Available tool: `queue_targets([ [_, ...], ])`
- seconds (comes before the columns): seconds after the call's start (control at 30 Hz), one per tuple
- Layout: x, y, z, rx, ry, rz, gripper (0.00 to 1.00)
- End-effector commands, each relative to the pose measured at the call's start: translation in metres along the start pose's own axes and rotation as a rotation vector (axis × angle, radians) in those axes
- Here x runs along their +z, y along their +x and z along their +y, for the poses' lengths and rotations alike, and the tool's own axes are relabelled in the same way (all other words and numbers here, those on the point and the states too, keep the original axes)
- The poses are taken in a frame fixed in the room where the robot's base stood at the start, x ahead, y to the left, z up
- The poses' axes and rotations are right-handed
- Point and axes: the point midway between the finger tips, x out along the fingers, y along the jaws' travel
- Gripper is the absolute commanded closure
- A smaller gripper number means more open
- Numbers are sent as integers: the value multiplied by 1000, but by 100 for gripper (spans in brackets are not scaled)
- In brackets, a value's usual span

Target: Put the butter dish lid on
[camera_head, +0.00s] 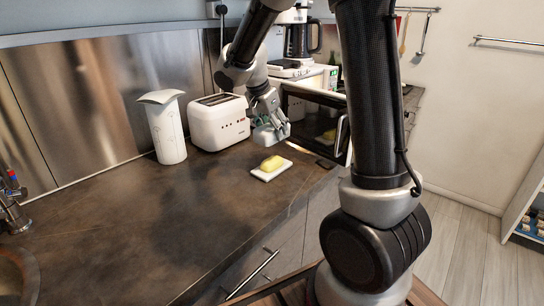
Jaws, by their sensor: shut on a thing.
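The butter (271,163) is a yellow block lying on a small white dish base (272,171) on the dark counter. My gripper (270,122) is shut on the butter dish lid (271,134), a pale grey-blue cover. It holds the lid above and just behind the butter, apart from it in the picture. The fingertips are small in this view and partly merge with the lid.
A white toaster (218,122) stands left of my gripper, with a tall white pitcher (166,128) further left. A microwave oven (318,122) stands close on the right, and a small dark flat object (325,164) lies near the counter edge. The front left counter is clear.

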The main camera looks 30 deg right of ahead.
Motion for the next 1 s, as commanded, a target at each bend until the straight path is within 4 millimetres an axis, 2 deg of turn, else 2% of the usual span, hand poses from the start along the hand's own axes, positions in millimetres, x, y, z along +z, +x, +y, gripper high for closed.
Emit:
queue_targets([
  [0.1,8,21,1,2,-2,0,69],
  [0.47,26,62,0,0,-3,-1,69],
  [1.0,30,71,0,-3,-2,-1,69],
])
